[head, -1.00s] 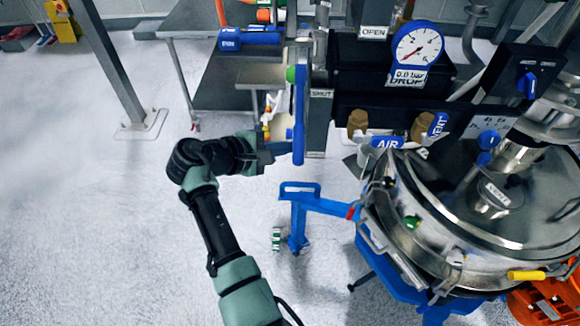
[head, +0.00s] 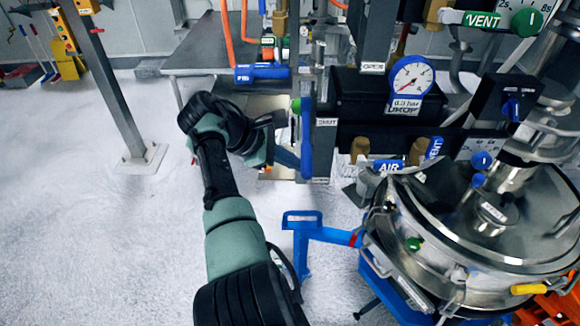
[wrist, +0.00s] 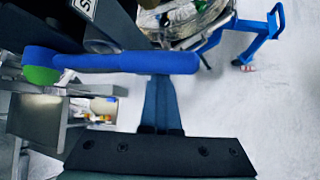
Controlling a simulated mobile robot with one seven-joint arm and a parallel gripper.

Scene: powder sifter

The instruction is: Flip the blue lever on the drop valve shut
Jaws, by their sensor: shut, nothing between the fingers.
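The blue lever (head: 307,140) hangs about vertical on the left side of the dark drop valve (head: 375,97), beside a green hub (head: 297,105). The SHUT label (head: 326,122) is right of the lever, and the OPEN label (head: 373,67) is higher up. My gripper (head: 292,160) is shut and empty, at the left of the lever's lower half. In the wrist view the lever (wrist: 120,62) lies across the picture, and my shut fingers (wrist: 161,82) reach up to its edge near the free end. I cannot tell whether they touch.
A steel sifter lid (head: 490,215) on a blue frame stands at the right. A blue bracket arm (head: 330,234) sticks out left below the lever. A steel table (head: 205,55) and a post (head: 110,90) stand behind.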

